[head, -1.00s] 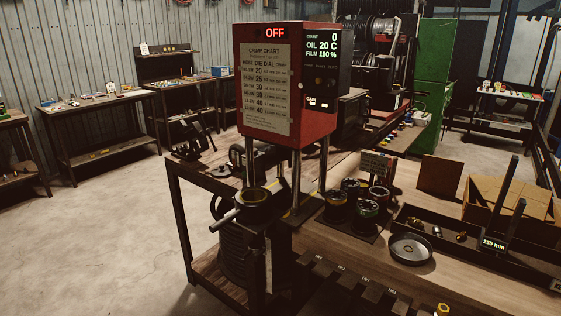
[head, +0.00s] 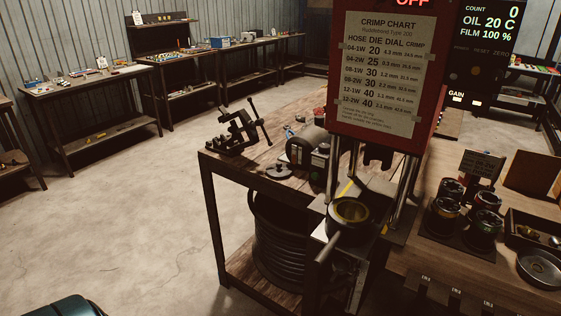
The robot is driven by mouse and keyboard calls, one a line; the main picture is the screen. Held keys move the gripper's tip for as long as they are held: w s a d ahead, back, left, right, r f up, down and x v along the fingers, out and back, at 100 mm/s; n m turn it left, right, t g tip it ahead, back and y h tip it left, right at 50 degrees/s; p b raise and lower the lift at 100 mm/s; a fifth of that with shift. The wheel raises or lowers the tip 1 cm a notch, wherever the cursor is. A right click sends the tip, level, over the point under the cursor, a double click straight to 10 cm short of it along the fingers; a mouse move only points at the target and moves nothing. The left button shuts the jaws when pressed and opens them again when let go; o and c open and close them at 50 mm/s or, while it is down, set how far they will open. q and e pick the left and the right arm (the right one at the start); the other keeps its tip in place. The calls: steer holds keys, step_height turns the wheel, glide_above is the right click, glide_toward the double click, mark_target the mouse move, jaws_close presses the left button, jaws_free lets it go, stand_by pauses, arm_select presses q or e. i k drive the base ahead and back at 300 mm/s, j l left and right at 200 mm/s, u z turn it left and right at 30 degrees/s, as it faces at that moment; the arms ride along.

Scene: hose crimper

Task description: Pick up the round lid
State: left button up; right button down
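A small dark round disc with a raised knob (head: 281,170), which looks like a round lid, lies flat on the wooden bench (head: 232,163). It is left of the red crimper (head: 428,130), near a grey cylindrical machine (head: 306,146). A shallow round metal dish (head: 540,268) sits on the front bench at the right edge, partly cut off. I cannot tell for certain which of the two is the lid. Neither of my grippers is in view.
A black clamp-like tool (head: 240,130) stands on the bench's left corner. The crimper's ring (head: 350,212) and handle stick out in front. Several round die sets (head: 484,225) stand at right. The floor (head: 120,215) at left is clear; a teal object (head: 65,308) shows at bottom left.

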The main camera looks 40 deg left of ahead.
mark_target(279, 169)
steer(key=j+z, duration=0.3)
steer(key=j, duration=0.8)
steer(key=j+z, duration=0.35)
steer(key=j, duration=0.75)
steer(key=j+z, duration=0.1)
steer(key=j, duration=0.45)
steer(key=k+j+z, duration=0.1)
steer(key=j, duration=0.4)
steer(key=j+z, duration=0.1)
steer(key=j, duration=0.45)
steer(key=k+j, duration=0.15)
steer(key=j, duration=0.35)
steer(key=i+j+z, duration=0.05)
